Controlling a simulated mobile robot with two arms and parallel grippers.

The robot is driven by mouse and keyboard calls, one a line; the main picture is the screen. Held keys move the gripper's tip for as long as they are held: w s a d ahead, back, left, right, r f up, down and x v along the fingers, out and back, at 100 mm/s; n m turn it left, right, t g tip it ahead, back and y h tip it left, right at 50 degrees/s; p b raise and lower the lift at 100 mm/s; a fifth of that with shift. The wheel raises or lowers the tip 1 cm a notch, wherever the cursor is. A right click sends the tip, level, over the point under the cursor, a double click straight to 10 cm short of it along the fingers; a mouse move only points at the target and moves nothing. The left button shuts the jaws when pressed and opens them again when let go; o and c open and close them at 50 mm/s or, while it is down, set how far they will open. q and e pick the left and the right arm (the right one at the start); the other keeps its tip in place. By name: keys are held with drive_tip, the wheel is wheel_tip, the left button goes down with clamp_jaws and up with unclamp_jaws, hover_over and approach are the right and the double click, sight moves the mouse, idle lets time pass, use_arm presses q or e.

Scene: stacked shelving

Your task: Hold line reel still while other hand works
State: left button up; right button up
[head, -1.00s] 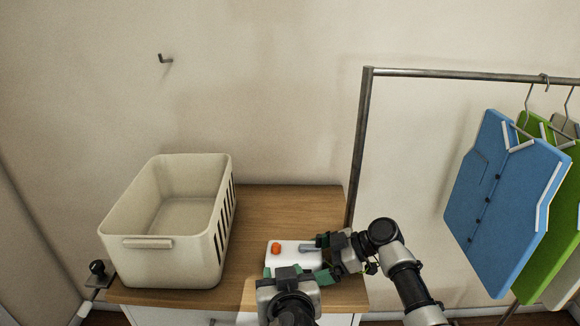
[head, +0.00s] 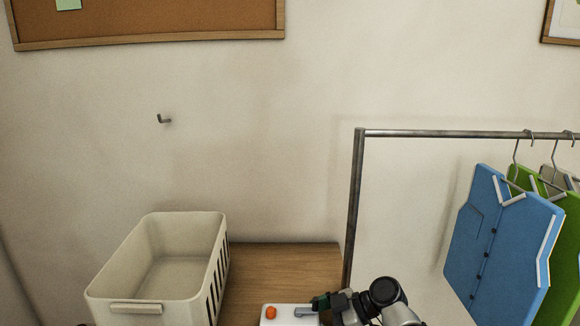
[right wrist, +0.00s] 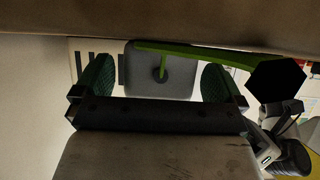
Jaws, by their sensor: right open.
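The line reel (head: 284,318) appears to be the white box with an orange knob (head: 271,312) and a grey tab (head: 305,312) at its right. It stands at the bottom edge of the head view, which cuts off its front. My right gripper (head: 320,303) is at the reel's right side, beside the grey tab. In the right wrist view its two green-padded fingers are apart, so the gripper (right wrist: 158,82) is open. A grey block with a green rod shows between or beyond the fingers; I cannot tell what it is. My left gripper is not in the head view.
A cream slatted basket (head: 125,282) stands left of the reel on the wooden top (head: 275,268). A metal clothes rail (head: 353,205) with a blue shirt (head: 497,240) and others stands at right. A hook (head: 163,120) is on the wall. Bare wood lies behind the reel.

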drive_tip(key=shift+v, duration=2.85)
